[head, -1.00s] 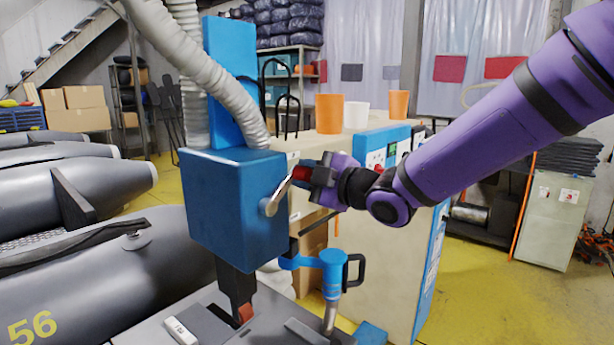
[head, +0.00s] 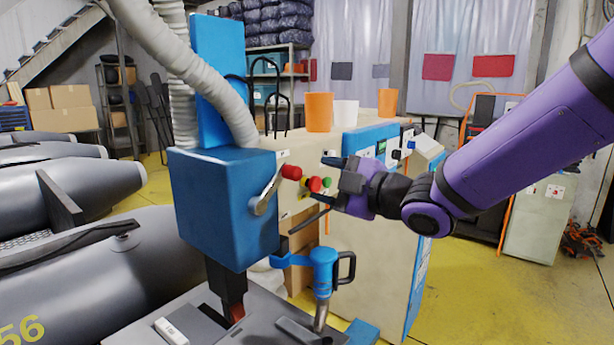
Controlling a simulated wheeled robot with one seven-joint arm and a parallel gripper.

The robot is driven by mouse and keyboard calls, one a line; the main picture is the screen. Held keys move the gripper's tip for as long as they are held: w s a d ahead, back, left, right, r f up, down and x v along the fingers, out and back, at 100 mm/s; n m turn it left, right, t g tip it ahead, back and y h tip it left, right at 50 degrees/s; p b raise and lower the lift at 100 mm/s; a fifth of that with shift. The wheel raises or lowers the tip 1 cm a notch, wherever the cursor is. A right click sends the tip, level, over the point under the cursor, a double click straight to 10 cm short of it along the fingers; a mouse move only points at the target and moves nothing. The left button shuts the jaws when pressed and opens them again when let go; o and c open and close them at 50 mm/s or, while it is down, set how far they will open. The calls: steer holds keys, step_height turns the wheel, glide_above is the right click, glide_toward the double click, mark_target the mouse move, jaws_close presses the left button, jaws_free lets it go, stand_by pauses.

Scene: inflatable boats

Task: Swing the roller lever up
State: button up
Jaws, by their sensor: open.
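The roller lever (head: 265,194) is a short metal arm on the side of a blue machine head (head: 215,205). It slants up to the right and ends in a red knob (head: 291,172). My gripper (head: 325,180) is open, a little to the right of the red knob and apart from it, with nothing between its fingers. Red and green buttons on the cabinet behind show near the fingers.
A beige and blue cabinet (head: 366,230) stands behind my gripper, with orange and white cups on top. A blue hand tool (head: 323,270) stands below the gripper. Grey inflatable boats (head: 110,265) fill the left.

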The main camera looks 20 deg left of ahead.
steer(key=shift+v, duration=1.75)
